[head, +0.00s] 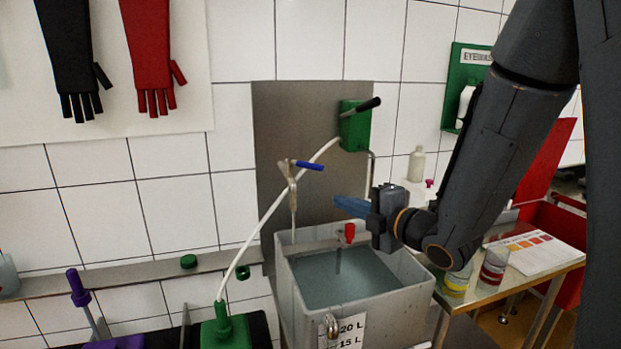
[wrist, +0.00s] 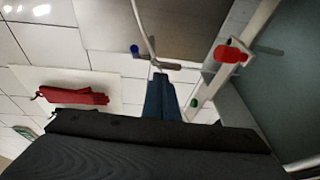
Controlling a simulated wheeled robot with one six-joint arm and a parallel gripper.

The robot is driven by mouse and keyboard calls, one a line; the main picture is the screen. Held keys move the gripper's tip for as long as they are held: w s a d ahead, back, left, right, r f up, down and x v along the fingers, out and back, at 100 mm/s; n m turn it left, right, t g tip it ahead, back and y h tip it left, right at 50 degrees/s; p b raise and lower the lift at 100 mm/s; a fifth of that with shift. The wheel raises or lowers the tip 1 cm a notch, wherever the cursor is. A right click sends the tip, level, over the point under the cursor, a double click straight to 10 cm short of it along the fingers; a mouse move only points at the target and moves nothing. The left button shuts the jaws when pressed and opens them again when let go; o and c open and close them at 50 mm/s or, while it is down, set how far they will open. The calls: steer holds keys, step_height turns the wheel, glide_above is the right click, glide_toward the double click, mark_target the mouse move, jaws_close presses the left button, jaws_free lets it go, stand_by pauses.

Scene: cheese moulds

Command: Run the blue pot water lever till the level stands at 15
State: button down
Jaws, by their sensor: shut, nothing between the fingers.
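The blue water lever (head: 308,165) sits on a brass tap (head: 291,172) in front of the steel wall panel and points right. Its blue end (wrist: 134,49) also shows in the wrist view. The grey pot (head: 382,318) stands below the tap with greyish water (head: 340,278) in it. A label (head: 350,332) on its front reads 20 L and 15 L; I cannot read the water level against it. My gripper (head: 340,201) is shut and empty, with its blue fingers above the pot, right of and lower than the lever, apart from it. The fingers (wrist: 160,85) also show in the wrist view.
A red-handled valve (head: 349,233) stands at the pot. A green box with a black lever (head: 355,124) is on the panel, with a white hose running down left. A side table (head: 515,265) with jars stands at right.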

steer(key=w+a+r+n+y+p, duration=0.3)
steer(key=w+a+r+p, duration=0.1)
steer(key=w, duration=0.5)
steer(key=a+p, duration=0.1)
steer(key=a, duration=0.1)
steer(key=shift+a+n, duration=0.4)
steer(key=shift+w+y, duration=0.15)
steer(key=shift+y, duration=0.15)
